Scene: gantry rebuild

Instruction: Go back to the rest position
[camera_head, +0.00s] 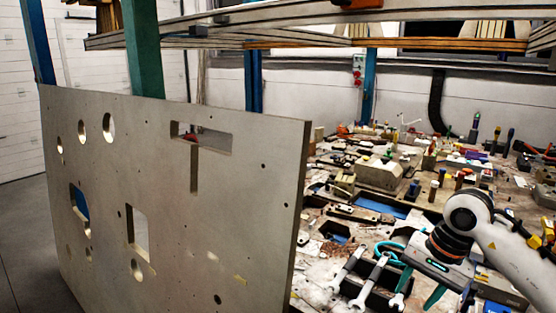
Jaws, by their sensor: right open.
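My right gripper (414,292) is in the lower right of the head view, at the end of my white right arm coming in from the right edge. Its teal fingers point down and stand apart, with nothing seen between them. It is above the cluttered bench, close to several silver wrenches (373,281). Whether it touches anything below cannot be told. My left gripper and arm are not in view.
A large grey panel (240,220) with cut-outs stands upright at left and centre, hiding part of the bench. The bench (312,272) is crowded with tools and blocks. Overhead beams (250,27) and a green post (143,50) frame the scene. Open floor (25,235) shows far left.

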